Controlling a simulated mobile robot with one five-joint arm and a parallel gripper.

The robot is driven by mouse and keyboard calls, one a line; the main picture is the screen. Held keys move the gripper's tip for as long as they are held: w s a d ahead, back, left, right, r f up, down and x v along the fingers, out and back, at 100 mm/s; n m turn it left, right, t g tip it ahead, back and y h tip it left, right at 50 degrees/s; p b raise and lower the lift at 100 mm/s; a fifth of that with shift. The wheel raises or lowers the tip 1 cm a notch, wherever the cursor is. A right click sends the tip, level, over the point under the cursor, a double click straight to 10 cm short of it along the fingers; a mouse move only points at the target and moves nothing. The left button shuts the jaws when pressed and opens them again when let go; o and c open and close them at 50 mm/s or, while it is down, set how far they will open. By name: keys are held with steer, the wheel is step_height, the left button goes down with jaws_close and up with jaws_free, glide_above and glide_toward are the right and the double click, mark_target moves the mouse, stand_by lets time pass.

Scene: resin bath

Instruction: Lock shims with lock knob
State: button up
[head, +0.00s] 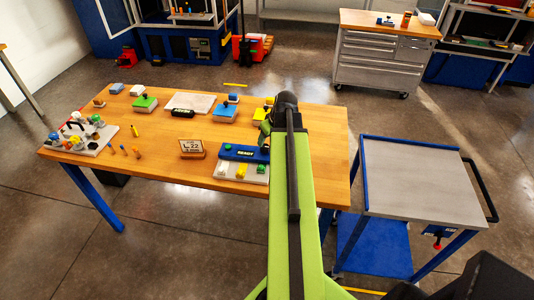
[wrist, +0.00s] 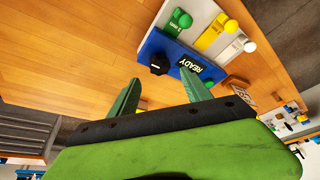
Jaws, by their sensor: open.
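In the wrist view the black lock knob (wrist: 158,66) sits on a blue block (wrist: 152,46) next to a black READY label (wrist: 190,66). Beside the block, a light grey plate (wrist: 192,7) holds a green shim (wrist: 174,24), a yellow shim (wrist: 211,34) and a white shim (wrist: 230,49), each with a round knob. My gripper (wrist: 160,93) is open and empty, its green fingers pointing toward the block, with the lock knob showing between and beyond the fingertips. In the head view the blue block (head: 240,152) is partly behind my arm, and I cannot make out the lock knob.
The wooden table (head: 150,165) also holds an L.22 sign (head: 191,148), a tool plate (head: 98,138) at the left, and several coloured blocks at the back. A grey-topped cart (head: 420,185) stands to the right.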

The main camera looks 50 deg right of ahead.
mark_target(264, 147)
steer(key=b+x, duration=0.4)
steer(key=x, duration=0.2)
steer(key=shift+f, duration=0.25)
steer(key=shift+r, duration=0.15)
